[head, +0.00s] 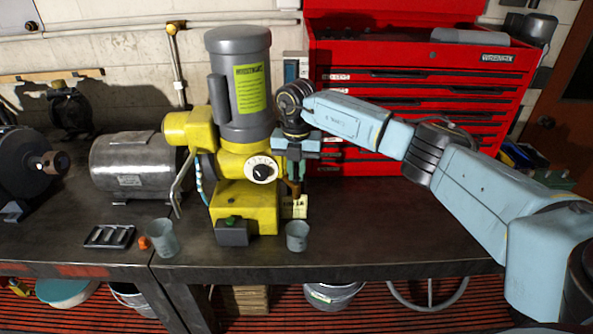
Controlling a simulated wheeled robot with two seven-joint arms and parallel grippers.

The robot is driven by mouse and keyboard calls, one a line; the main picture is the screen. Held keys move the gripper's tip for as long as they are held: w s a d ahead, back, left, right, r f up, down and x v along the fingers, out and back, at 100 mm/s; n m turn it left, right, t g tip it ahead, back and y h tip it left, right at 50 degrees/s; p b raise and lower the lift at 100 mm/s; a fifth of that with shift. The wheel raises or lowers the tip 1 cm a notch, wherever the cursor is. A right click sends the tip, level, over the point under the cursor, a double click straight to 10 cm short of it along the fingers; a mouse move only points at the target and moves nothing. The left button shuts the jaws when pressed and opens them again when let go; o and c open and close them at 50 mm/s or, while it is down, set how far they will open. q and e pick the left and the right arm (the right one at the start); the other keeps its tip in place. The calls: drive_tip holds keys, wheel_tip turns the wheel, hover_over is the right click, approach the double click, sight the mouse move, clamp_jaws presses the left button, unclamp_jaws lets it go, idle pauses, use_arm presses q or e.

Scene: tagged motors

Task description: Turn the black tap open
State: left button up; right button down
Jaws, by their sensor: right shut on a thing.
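A round black knob (261,172) sits on a white dial on the front of the yellow machine (245,207); I cannot tell whether it is the black tap. I see no other thing that is clearly a black tap. My right gripper (295,181) points down just right of the dial, apart from it. It is shut on a narrow brown thing (294,188), mostly hidden by the fingers. A pale yellow tag (299,207) shows just below. My left gripper is not in view.
A grey cup (297,236) stands on the bench below my right gripper. Another grey cup (163,238), a dark tray (108,236) and a silver motor (130,166) are to the left. A red tool chest (420,105) stands behind. The bench's front right is clear.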

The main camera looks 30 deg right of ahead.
sight(297, 173)
drive_tip(key=shift+r, duration=0.1)
idle(0.4)
drive_tip(key=c, duration=1.4)
unclamp_jaws()
drive_tip(key=shift+c, duration=0.2)
wheel_tip(297, 173, up, 13)
drive_tip(key=b, duration=0.1)
drive_tip(key=shift+r, duration=0.2)
